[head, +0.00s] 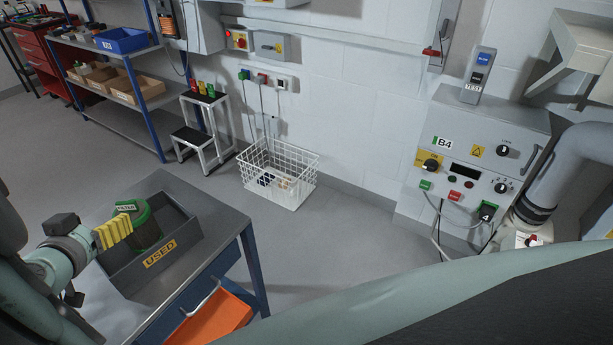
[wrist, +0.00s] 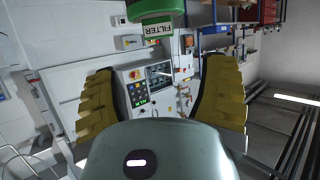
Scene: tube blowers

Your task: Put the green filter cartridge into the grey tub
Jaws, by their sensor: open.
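The green filter cartridge (head: 147,232) has a green rim, a darker body and a white FILTER label. In the head view it appears upright inside the grey tub (head: 187,253), which bears a yellow USED label and sits on the metal bench. My gripper (head: 121,230) has ridged yellow fingers and is at the cartridge's left, partly covering it in this view. In the wrist view the cartridge (wrist: 155,10) is cut off at the top edge. My gripper (wrist: 163,95) is open there, with nothing between its fingers. The tub's far left corner is partly hidden.
The metal bench (head: 222,258) has an orange drawer (head: 212,318) pulled out below. A white wire basket (head: 280,180) and a step stool (head: 203,130) stand by the wall. A control panel marked B4 (head: 470,150) is at right. The floor between is clear.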

